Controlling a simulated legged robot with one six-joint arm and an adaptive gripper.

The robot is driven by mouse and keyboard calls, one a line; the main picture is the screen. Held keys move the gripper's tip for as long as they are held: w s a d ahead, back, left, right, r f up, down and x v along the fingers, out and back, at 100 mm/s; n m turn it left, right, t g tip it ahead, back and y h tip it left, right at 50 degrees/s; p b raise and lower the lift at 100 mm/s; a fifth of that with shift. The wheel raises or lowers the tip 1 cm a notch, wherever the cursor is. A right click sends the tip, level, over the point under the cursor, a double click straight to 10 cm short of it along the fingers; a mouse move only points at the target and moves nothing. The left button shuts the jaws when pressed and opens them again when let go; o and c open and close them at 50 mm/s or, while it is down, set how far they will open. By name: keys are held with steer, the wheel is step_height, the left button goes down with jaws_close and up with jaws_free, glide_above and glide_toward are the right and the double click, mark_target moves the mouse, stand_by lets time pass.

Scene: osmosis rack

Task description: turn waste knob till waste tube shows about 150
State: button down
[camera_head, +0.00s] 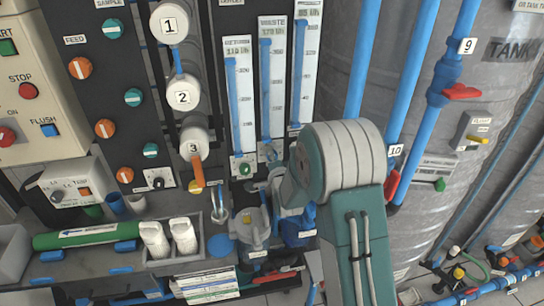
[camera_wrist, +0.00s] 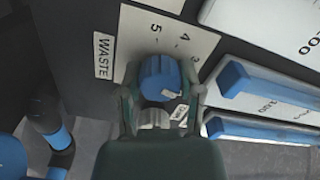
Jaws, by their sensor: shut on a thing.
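The blue waste knob (camera_wrist: 158,75) sits on a pale dial plate (camera_wrist: 187,50) marked 3, 4 and 5, beside a WASTE label (camera_wrist: 103,56). My gripper (camera_wrist: 161,90) has one finger on each side of the knob and is shut on it. In the head view, the waste tube (camera_head: 272,80) is the middle of three upright gauges. Its header appears to read about 170 l/h, in small print. The knob end below that tube is largely hidden by my arm in the head view.
The returns tube (camera_head: 240,100), appearing to read 110, stands left of the waste tube, with a green knob (camera_head: 245,169) below. Another gauge (camera_head: 304,65) stands close on the right. Blue pipes (camera_head: 400,80) and a grey tank (camera_head: 500,130) lie further right.

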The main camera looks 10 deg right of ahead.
steer(key=shift+m, duration=0.6)
steer(key=shift+f+m, duration=0.1)
steer(key=shift+m, duration=0.2)
steer(key=shift+d, duration=0.1)
steer(key=shift+c, duration=1.3)
jaws_free()
steer(key=s, duration=1.1)
steer(key=shift+s, duration=0.4)
